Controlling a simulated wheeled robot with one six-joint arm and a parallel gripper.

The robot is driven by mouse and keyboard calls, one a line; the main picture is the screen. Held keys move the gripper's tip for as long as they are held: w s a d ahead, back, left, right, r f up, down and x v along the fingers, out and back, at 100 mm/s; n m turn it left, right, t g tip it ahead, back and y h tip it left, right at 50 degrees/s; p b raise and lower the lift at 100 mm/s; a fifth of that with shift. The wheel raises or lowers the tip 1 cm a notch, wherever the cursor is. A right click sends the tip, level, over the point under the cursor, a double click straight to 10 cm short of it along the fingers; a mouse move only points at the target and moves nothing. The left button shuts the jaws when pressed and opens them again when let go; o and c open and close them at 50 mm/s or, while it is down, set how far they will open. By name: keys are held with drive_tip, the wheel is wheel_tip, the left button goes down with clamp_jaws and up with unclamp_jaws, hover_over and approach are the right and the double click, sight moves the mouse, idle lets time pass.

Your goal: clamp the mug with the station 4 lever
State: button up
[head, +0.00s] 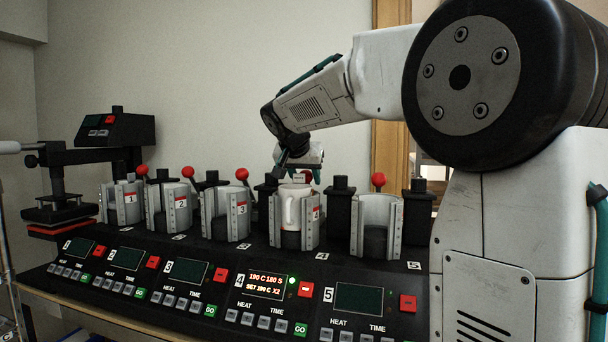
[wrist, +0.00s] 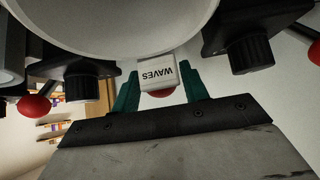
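The white mug (head: 292,208) stands upright in the station 4 clamp (head: 308,222), between its grey jaws, with its handle toward the head camera. In the wrist view its white rim (wrist: 120,32) fills the top. My gripper (head: 298,175) is above and behind the mug. In the wrist view my gripper (wrist: 160,80) has its green fingers apart. A small white tag reading WAVES (wrist: 158,72) shows between them, partly covering a red knob, the station 4 lever's (wrist: 162,93). The knob looks narrower than the finger gap. The lever's shaft is hidden.
Empty clamps of station 3 (head: 226,214) and station 5 (head: 375,226) flank the mug. Red lever knobs of station 3 (head: 242,174) and station 5 (head: 378,179) stand nearby, with black posts between. The station 4 display (head: 265,284) is lit; the other displays are dark.

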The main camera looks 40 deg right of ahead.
drive_tip(key=c, duration=0.3)
drive_tip(key=shift+c, duration=0.2)
drive_tip(key=shift+w+d+r, duration=0.8)
drive_tip(key=shift+w+d, duration=0.1)
drive_tip(key=shift+d, duration=0.2)
drive_tip(key=shift+w+d+r, duration=0.2)
drive_tip(key=shift+w+d, duration=0.3)
drive_tip(key=shift+d, duration=0.15)
drive_tip(key=shift+w+d+r, duration=0.2)
drive_tip(key=shift+w+d, duration=0.25)
drive_tip(key=shift+d, duration=0.25)
